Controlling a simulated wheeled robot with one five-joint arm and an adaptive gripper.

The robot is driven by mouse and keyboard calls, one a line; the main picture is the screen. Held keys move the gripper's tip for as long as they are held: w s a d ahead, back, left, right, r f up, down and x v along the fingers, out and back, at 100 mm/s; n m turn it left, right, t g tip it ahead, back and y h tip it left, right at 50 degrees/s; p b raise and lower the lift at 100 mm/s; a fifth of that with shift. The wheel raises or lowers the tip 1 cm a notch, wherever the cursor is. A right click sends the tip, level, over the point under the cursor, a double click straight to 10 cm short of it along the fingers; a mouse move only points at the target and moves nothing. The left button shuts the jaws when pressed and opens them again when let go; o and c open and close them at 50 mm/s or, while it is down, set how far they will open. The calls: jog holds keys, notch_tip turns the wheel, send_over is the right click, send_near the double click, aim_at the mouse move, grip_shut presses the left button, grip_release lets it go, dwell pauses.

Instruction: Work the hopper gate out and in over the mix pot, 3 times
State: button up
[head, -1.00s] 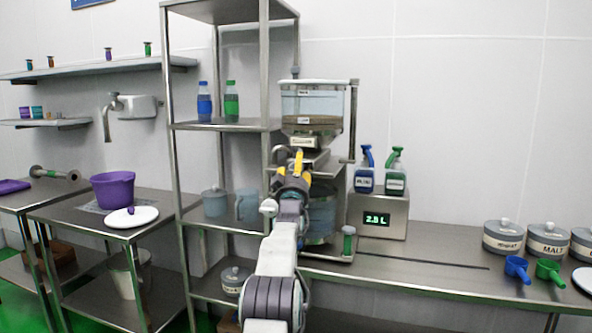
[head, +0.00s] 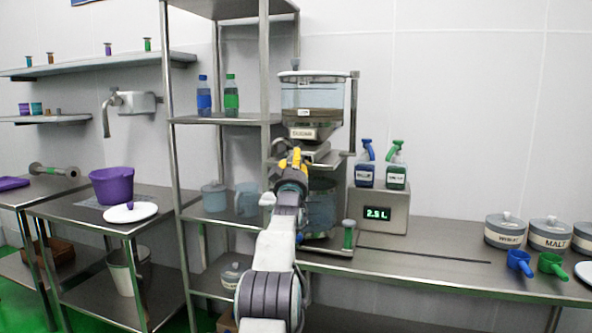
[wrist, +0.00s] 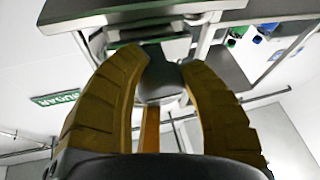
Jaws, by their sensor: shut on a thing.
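The hopper (head: 312,95) is a clear bin with a SUGAR label, holding brown contents, in the middle of the head view. Its metal gate (head: 318,155) shows below the label, partly hidden by my gripper. My gripper (head: 295,160), with yellow fingers, is at the front of the gate. In the wrist view, my gripper (wrist: 163,68) is shut around a grey rounded knob (wrist: 160,88), which appears to be the gate's handle. The bluish see-through mix pot (head: 321,207) stands below the gate, partly hidden by my arm.
A scale (head: 378,213) with a lit display stands right of the pot, with two spray bottles (head: 396,177) on it. A metal rack (head: 175,160) rises close on the left. The bench (head: 430,240) is clear between the scale and the labelled tubs (head: 505,233).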

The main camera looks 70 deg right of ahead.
aim_at(291, 159)
jog(key=a+b, duration=0.3)
jog(key=b, duration=0.1)
jog(key=shift+a, duration=0.3)
jog(key=a+b, duration=0.2)
jog(key=shift+s+r+b, duration=0.1)
jog(key=shift+r+b, duration=0.15)
jog(key=shift+b, duration=0.15)
jog(key=o, duration=0.8)
jog(key=shift+a, duration=0.1)
jog(key=shift+o, duration=0.8)
jog(key=shift+a+r, duration=0.1)
jog(key=shift+a, duration=0.05)
jog(key=o, duration=0.3)
jog(key=shift+o, duration=0.2)
jog(key=shift+f, duration=0.25)
jog(key=v, duration=1.1)
jog(key=shift+s+a, duration=0.25)
jog(key=shift+a, duration=0.1)
